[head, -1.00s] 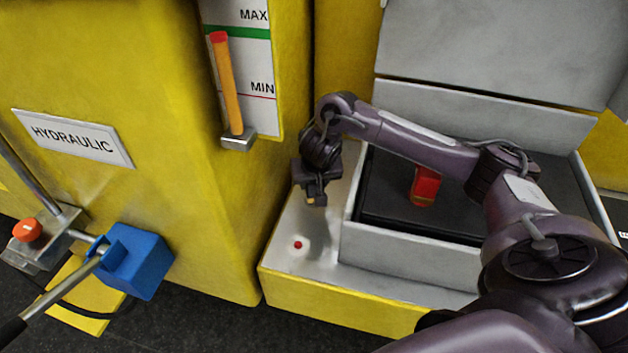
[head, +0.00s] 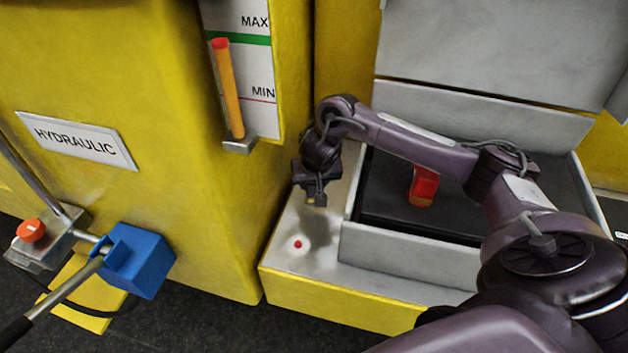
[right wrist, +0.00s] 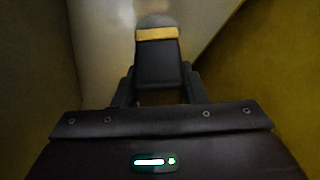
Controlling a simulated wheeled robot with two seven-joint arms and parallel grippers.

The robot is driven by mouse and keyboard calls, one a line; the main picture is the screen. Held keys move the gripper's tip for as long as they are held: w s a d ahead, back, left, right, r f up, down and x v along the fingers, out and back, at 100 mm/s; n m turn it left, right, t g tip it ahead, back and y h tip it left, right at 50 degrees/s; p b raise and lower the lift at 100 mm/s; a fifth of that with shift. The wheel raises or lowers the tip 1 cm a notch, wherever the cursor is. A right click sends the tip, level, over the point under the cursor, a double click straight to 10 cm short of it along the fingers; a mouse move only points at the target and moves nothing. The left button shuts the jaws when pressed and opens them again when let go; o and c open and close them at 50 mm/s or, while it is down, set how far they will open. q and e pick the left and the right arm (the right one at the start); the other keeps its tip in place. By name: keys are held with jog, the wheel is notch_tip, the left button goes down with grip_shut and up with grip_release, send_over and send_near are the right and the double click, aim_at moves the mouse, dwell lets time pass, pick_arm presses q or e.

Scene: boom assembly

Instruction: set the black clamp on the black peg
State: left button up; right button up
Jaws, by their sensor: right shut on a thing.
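My right gripper (head: 314,184) is over the narrow pale top left of the tray, pointing down. In the right wrist view its two fingers (right wrist: 158,90) are shut on the black clamp (right wrist: 158,62), a dark tapered piece with a yellow band near its far end. In the head view the clamp is small and dark and hard to tell from the fingers. The gripper's shadow falls on the pale top below, so the clamp appears held above it. I cannot make out the black peg in either view. My left gripper is not in view.
A red piece with a yellow end (head: 423,186) lies in the grey-walled tray (head: 400,258), partly behind my right arm. A small red spot (head: 297,244) marks the pale top. A yellow hydraulic cabinet (head: 170,200) stands left, with a blue block (head: 140,262) before it.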

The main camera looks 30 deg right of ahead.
jog(key=shift+f, duration=0.8)
dwell(0.4)
jog(key=o, duration=1.3)
jog(key=shift+o, duration=0.2)
jog(key=shift+f, duration=0.1)
jog(key=p+v, duration=0.2)
jog(key=v, duration=0.5)
jog(key=shift+w, duration=0.1)
jog(key=shift+s+a+r, duration=0.1)
jog(key=shift+s+r, duration=0.2)
jog(key=shift+r, duration=0.15)
jog(key=shift+f, duration=0.1)
